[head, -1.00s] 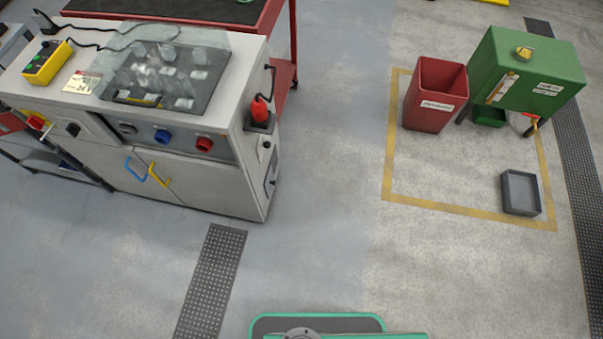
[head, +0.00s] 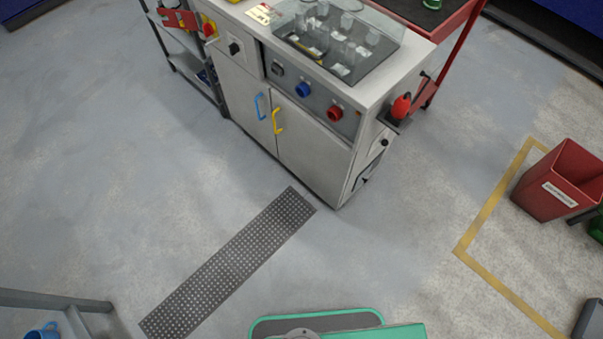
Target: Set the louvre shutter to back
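The grey-white cabinet (head: 318,158) stands at the top middle of the head view, seen from above at an angle. On its narrow right side I see a small black knob (head: 384,142) and, lower down, a dark-framed panel (head: 368,176). This panel may be the louvre shutter, but it is too small and oblique to tell its slats or its setting. My gripper is not in view.
The cabinet front has blue (head: 303,90) and red (head: 335,113) knobs and two door handles. A perforated floor strip (head: 230,262) lies before it. A red bin (head: 561,182) stands right, inside yellow floor lines. A grey frame (head: 50,300) is bottom left. Floor between is clear.

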